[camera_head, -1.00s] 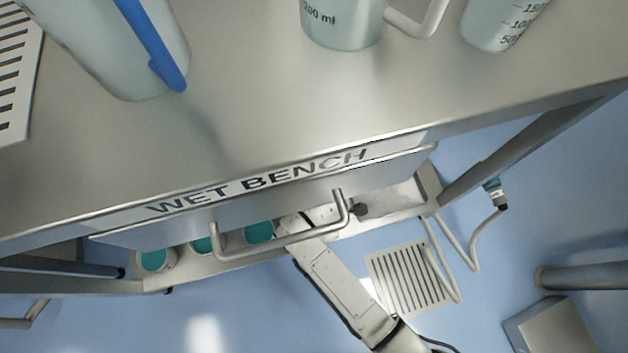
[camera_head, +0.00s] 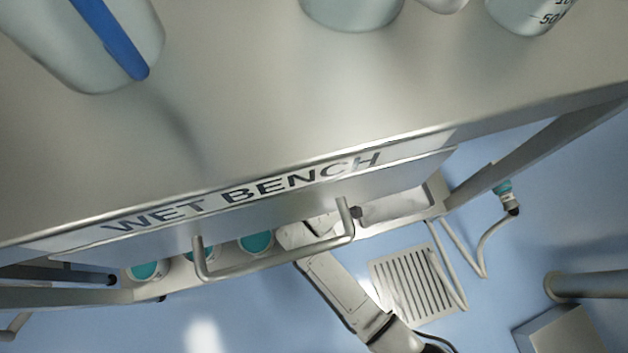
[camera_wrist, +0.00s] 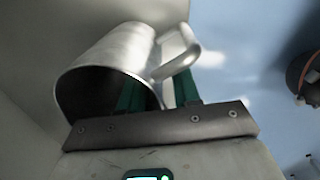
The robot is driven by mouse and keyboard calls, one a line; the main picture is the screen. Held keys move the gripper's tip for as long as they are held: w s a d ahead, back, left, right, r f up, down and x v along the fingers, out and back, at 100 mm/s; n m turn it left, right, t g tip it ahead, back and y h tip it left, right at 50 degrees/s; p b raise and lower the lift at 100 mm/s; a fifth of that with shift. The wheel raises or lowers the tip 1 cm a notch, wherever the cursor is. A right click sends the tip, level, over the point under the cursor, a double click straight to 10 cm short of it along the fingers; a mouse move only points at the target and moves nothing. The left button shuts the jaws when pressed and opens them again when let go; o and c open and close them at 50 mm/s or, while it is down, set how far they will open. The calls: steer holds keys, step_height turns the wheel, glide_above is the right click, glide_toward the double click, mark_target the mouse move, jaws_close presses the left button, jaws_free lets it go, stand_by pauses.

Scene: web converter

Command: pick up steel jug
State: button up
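The steel jug (camera_wrist: 112,55) fills the upper left of the wrist view, lying tilted with its dark mouth toward the camera and its handle (camera_wrist: 190,45) to the right. My gripper (camera_wrist: 158,88) has its two teal fingers apart at the jug's rim. The left finger overlaps the dark mouth and the right finger is just below the handle; part of the jug's near wall shows between them. I cannot tell whether the fingers touch the jug. In the head view my arm reaches under the bench front, where my gripper and the jug cannot be made out.
The wet bench (camera_head: 300,110) spans the head view, with a bar handle (camera_head: 275,262) on its front. Jars with teal tops (camera_head: 256,242) stand on a lower shelf. Clear vessels (camera_head: 85,45) stand on the bench top. A floor grate (camera_head: 412,285) and a hose (camera_head: 480,250) lie right.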

step_height(320, 180, down, 2)
steer(key=shift+f+b, duration=0.25)
steer(key=shift+b, duration=0.15)
steer(key=shift+c, duration=0.2)
jaws_close()
